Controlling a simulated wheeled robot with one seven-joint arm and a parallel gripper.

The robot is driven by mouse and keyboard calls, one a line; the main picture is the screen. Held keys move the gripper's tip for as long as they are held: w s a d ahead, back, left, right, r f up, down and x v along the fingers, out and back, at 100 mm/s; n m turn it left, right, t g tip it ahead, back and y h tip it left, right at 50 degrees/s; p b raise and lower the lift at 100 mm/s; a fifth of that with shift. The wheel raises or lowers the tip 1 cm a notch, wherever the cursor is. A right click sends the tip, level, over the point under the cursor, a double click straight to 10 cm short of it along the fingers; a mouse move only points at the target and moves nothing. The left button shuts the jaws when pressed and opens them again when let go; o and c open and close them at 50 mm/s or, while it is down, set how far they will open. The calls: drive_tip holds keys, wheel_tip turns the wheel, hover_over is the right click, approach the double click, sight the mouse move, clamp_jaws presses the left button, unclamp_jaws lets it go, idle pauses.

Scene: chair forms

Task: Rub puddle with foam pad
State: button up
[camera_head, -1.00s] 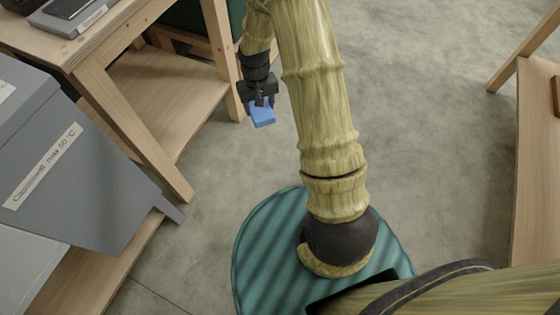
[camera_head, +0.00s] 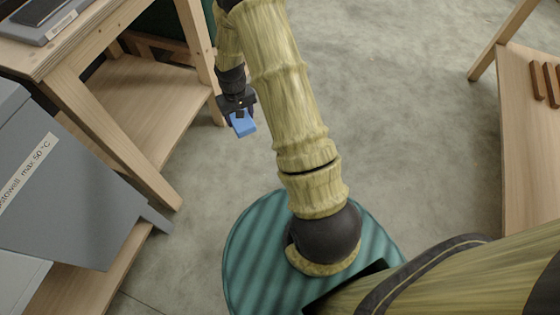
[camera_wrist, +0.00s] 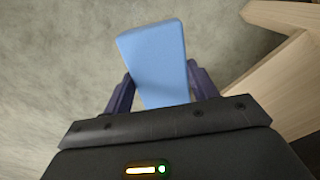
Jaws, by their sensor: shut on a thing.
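The foam pad (camera_head: 243,124) is a light blue block. My gripper (camera_head: 238,112) is shut on it and holds it above the concrete floor, to the left of my arm. In the wrist view the foam pad (camera_wrist: 155,62) sticks out tilted between the two dark fingers of my gripper (camera_wrist: 160,95). Its far end is free and touches nothing that I can see. No puddle shows clearly in either view.
A wooden workbench (camera_head: 130,85) with a lower shelf stands at the left, close to the gripper. Grey bins (camera_head: 85,200) are at the lower left. Another wooden bench (camera_head: 525,150) is at the right. The floor (camera_head: 400,110) between is clear.

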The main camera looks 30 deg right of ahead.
drive_tip(key=s+d+f+b, duration=0.1)
drive_tip(key=d+f+b, duration=0.2)
drive_tip(key=f, duration=0.8)
drive_tip(key=s+d+f+b, duration=0.1)
drive_tip(key=d+f+b, duration=0.3)
drive_tip(key=f, duration=0.8)
drive_tip(key=s+d+f+b, duration=0.2)
drive_tip(key=d+f, duration=0.3)
drive_tip(key=f, duration=0.6)
drive_tip(key=shift+d+f+m+b, duration=0.15)
drive_tip(key=shift+d+m+b, duration=0.2)
drive_tip(key=shift+b, duration=0.35)
drive_tip(key=shift+a, duration=0.1)
